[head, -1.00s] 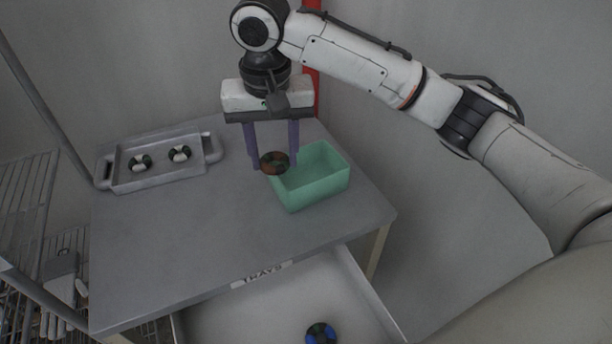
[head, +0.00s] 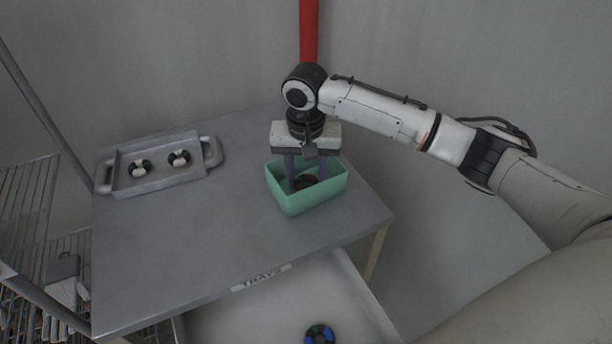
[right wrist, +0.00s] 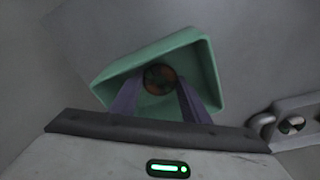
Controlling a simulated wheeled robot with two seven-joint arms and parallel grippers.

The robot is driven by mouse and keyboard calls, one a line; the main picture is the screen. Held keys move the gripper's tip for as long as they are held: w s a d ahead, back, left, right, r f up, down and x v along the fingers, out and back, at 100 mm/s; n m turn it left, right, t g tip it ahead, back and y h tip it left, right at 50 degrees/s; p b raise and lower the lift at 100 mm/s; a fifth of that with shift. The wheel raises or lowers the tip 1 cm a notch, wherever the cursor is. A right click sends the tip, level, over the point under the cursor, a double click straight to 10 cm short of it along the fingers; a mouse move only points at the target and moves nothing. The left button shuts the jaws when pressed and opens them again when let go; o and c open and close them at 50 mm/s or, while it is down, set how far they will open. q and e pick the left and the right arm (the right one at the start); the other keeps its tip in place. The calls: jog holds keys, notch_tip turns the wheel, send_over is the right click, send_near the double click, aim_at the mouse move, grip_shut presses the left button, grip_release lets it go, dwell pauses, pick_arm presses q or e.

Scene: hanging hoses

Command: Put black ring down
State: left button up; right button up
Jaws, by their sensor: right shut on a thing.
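The black ring (head: 306,182), dark with brown-orange and green patches, is between the fingers of my right gripper (head: 306,184). The gripper is shut on it and reaches down inside the green bin (head: 298,204). In the right wrist view the ring (right wrist: 160,78) shows between the two purple fingers, over the bin's inside (right wrist: 200,62). I cannot tell whether the ring touches the bin floor. The bin's front wall hides part of the fingertips. My left gripper is not seen.
A grey tray (head: 153,186) with two black-and-white rings stands at the table's left. The grey table (head: 190,240) is clear in front. An open drawer (head: 250,318) below holds a blue-and-black ring (head: 319,335). A red pole (head: 309,30) stands behind; wire racks (head: 25,205) are at left.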

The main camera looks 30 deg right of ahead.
jog(key=shift+f, duration=0.3)
jog(key=o, duration=1)
jog(key=shift+o, duration=0.2)
jog(key=shift+r, duration=0.1)
notch_tip(320, 180, up, 12)
jog(key=s, duration=0.1)
jog(key=shift+s+a, duration=0.15)
jog(key=shift+a, duration=0.25)
